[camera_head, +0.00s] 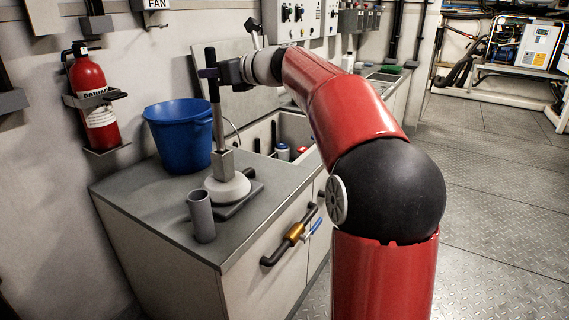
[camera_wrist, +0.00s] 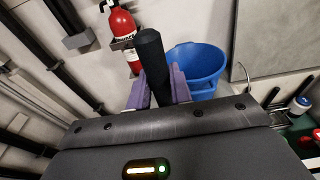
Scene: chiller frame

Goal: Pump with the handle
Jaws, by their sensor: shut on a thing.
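The pump stands on the counter, with a pale round base (camera_head: 228,188) and a grey upright shaft. Its dark handle (camera_head: 210,58) is at the top of the shaft and stands upright. My gripper (camera_head: 208,73) is at the handle's height, coming from the right, and is shut on the handle. In the wrist view the black handle (camera_wrist: 149,50) sits between the two purple fingers of my gripper (camera_wrist: 158,88). The lower shaft is hidden there by the gripper body.
A blue bucket (camera_head: 180,138) stands behind the pump, and a grey cup (camera_head: 201,218) in front. A red fire extinguisher (camera_head: 90,98) hangs on the left wall. A sink (camera_head: 292,128) lies to the right.

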